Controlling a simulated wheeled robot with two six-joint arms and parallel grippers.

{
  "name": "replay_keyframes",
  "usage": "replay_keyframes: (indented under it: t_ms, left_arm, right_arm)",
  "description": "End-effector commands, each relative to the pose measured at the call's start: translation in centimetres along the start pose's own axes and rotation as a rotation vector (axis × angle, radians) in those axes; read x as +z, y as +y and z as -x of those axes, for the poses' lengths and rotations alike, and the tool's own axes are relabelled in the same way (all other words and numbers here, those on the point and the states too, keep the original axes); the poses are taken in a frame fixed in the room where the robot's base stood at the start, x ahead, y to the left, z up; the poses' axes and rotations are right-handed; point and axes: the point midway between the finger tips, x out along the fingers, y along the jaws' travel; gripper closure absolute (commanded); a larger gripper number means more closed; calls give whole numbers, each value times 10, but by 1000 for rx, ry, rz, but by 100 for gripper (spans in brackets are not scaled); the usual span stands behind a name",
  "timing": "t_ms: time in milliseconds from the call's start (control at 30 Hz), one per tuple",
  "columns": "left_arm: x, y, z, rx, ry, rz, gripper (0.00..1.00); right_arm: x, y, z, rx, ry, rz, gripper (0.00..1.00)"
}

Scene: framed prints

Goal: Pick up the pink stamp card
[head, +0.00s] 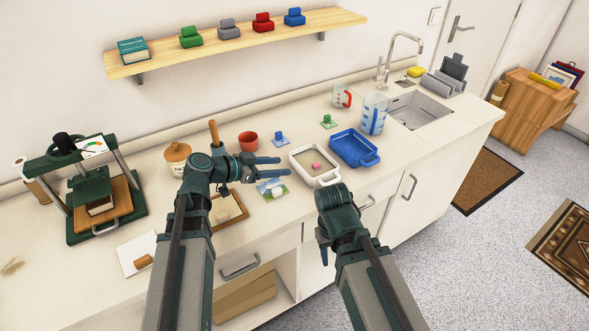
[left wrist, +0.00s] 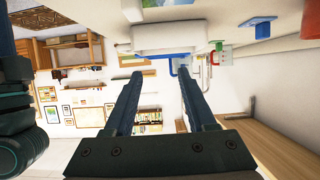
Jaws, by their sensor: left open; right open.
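A small pink thing (head: 317,166), probably the pink stamp card, lies in the white tray (head: 299,175) on the counter in the head view. It is too small there to make out any print. My left gripper (head: 278,167) is open and empty, just left of the white tray and above a picture card (head: 266,188). The left wrist view shows its two fingers (left wrist: 158,72) apart with nothing between them; I cannot make out the pink thing there. My right gripper (head: 324,258) points down in front of the counter, below the tray; its fingers are small in view.
A blue stamp piece (head: 280,138), a green one (head: 328,121) and a red pot (head: 248,141) stand behind. A press (head: 93,190) is at left.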

Motion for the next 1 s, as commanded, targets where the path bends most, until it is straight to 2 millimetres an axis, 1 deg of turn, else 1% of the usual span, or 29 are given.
replay_keyframes:
  t_ms: [133, 233, 500, 633, 767, 1000]
  left_arm:
    - [-2, -2, 1, -6, 13, -7, 44]
    - [0, -3, -8, -4, 12, -7, 44]
    - [1, -3, -59, -2, 10, -8, 44]
    - [0, -3, -76, -3, 10, -7, 44]
    - [-1, -2, -84, -3, 10, -6, 44]
    - [-1, -2, -87, -4, 9, -6, 44]
  right_arm:
    - [0, 0, -1, 0, 0, 0, 55]
    - [0, 0, -5, 0, 0, 0, 55]
    - [-2, -2, -26, 0, 0, 0, 55]
    - [-2, -3, -32, 0, 0, 0, 55]
    - [-2, -3, -34, 0, 0, 0, 55]
    - [-2, -3, -35, 0, 0, 0, 55]
